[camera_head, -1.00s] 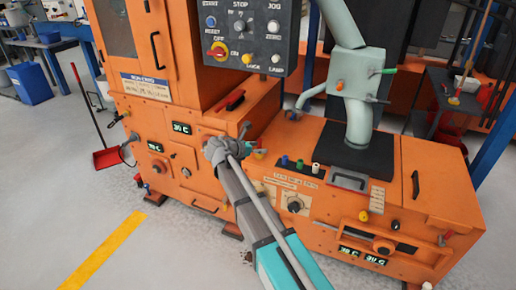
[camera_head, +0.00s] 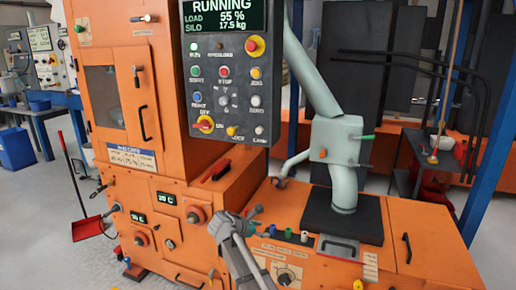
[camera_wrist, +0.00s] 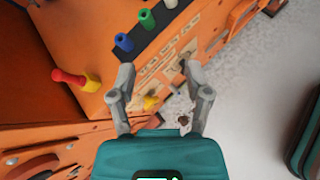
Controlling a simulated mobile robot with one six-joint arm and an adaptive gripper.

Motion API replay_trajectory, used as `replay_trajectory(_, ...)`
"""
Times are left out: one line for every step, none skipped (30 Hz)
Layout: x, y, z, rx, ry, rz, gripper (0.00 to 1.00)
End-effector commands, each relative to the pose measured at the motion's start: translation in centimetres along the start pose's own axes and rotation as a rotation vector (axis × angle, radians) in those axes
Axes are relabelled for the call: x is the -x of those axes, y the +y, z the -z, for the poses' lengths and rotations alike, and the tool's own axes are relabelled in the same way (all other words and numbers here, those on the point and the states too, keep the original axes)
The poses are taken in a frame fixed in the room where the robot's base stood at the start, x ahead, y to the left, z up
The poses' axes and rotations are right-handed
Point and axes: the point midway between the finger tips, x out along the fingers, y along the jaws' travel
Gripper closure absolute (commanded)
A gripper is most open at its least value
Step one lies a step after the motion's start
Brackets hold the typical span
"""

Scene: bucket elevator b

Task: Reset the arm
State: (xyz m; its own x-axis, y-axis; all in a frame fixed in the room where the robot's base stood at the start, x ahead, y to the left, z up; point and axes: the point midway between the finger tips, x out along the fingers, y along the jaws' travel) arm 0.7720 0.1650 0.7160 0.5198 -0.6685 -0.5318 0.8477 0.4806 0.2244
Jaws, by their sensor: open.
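My gripper (camera_head: 234,222) shows at the lower middle of the head view, in front of the orange machine (camera_head: 205,265). In the wrist view its two grey fingers (camera_wrist: 158,76) are spread apart with nothing between them. Beyond the fingers are a machine face with a pale label and a small yellow knob (camera_wrist: 151,103). I cannot tell the exact gap between the fingers and the machine. Most of my arm is below the head view.
The control panel (camera_head: 229,101) reads RUNNING, LOAD 55 %, SILO 17.5 kg. Blue, green and white knobs (camera_wrist: 145,18) and a red-and-yellow handle (camera_wrist: 77,80) lie near my gripper. A red dustpan (camera_head: 87,228) stands at left.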

Motion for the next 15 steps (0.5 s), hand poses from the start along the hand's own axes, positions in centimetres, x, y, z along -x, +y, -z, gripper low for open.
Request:
replay_trajectory(-1.0,-2.2,-0.4,-0.081,0.034,0.035,0.36)
replay_trajectory(-1.5,-3.3,-0.5,-0.135,0.057,0.057,0.36)
replay_trajectory(-2.2,-4.7,-0.6,-0.207,0.087,0.087,0.36)
replay_trajectory(-2.7,-5.7,-0.7,-0.264,0.109,0.111,0.36)
replay_trajectory(-3.1,-6.8,-0.8,-0.320,0.131,0.137,0.36)
replay_trajectory(-3.6,-8.2,-0.8,-0.397,0.158,0.173,0.36)
replay_trajectory(-4.0,-9.2,-0.8,-0.453,0.178,0.200,0.36)
replay_trajectory(-4.3,-10.2,-0.8,-0.511,0.196,0.228,0.36)
replay_trajectory(-4.7,-11.6,-0.8,-0.587,0.219,0.266,0.36)
replay_trajectory(-4.9,-12.6,-0.8,-0.643,0.236,0.296,0.36)
replay_trajectory(-5.2,-13.6,-0.8,-0.699,0.251,0.328,0.36)
replay_trajectory(-5.4,-14.9,-0.8,-0.774,0.270,0.369,0.36)
replay_trajectory(-5.5,-15.8,-0.8,-0.831,0.283,0.401,0.36)
replay_trajectory(-5.6,-16.8,-0.7,-0.886,0.296,0.434,0.36)
replay_trajectory(-5.7,-18.0,-0.7,-0.961,0.311,0.480,0.36)
